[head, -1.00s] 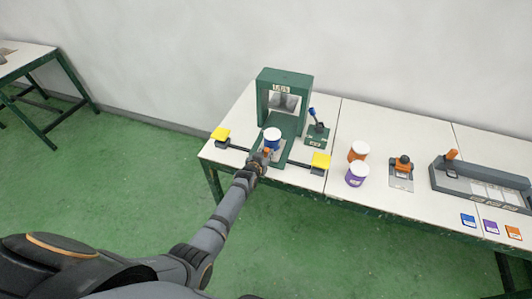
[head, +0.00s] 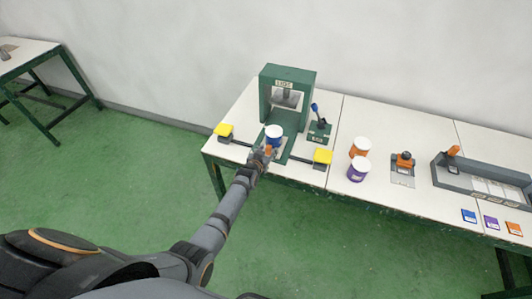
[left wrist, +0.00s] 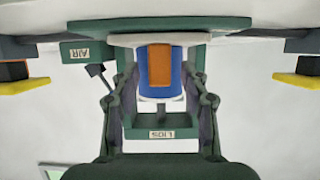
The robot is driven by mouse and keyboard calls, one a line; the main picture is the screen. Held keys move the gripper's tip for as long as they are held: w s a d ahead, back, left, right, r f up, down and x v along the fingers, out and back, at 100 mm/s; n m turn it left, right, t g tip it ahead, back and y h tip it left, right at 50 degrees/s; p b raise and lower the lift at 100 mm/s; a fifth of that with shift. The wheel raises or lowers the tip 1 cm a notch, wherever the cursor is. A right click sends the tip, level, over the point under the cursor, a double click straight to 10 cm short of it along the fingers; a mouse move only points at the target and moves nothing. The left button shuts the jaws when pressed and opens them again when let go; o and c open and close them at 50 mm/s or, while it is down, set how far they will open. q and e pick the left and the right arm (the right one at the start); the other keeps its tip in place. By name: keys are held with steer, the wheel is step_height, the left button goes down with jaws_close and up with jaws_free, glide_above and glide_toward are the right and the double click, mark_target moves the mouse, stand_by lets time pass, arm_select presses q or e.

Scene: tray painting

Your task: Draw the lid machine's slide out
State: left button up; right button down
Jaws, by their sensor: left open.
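The lid machine (head: 264,95) is a green frame labelled LIDS on the table. Its green slide (head: 289,146) reaches toward the table's front edge. A blue tin with a white top (head: 274,133) stands on the slide. An orange handle (head: 268,149) is at the slide's front; it shows in the left wrist view (left wrist: 160,66), in front of the tin. My left gripper (head: 262,158) is at the handle in the head view. In the left wrist view its open fingers (left wrist: 160,80) lie on either side of the handle; contact is not clear. My right gripper is not in view.
Yellow pads (head: 322,157) flank the slide on dark bars. A green AIR lever box (head: 319,130) stands right of the machine. Orange (head: 359,148) and purple (head: 357,170) tins stand further right, then an orange-handled tool (head: 403,163) and a grey rack (head: 480,181).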

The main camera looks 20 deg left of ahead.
arm_select(q)
steer(key=v, duration=1.2)
steer(key=s+a+f+g, duration=0.1)
steer(key=s+f+g, duration=0.1)
steer(key=s+f, duration=0.5)
steer(key=s+a+f+g, duration=0.15)
steer(key=s+f, duration=0.25)
steer(key=f, duration=0.6)
steer(key=s+f+g, duration=0.3)
steer(key=s+f, duration=0.2)
steer(key=f, duration=0.4)
steer(key=s+a+f+g, duration=0.2)
steer(key=s+f, duration=0.2)
steer(key=s, duration=0.5)
steer(key=s+a+f+g, duration=0.1)
steer(key=s+f, duration=0.4)
steer(key=s, duration=0.5)
steer(key=s+a+f+g+y, duration=0.1)
steer(key=s+f, duration=0.3)
steer(key=s, duration=0.6)
steer(key=shift+s+a+g, duration=0.2)
steer(key=shift+a+g, duration=0.6)
steer(key=shift+g, duration=0.05)
steer(key=shift+f, duration=0.1)
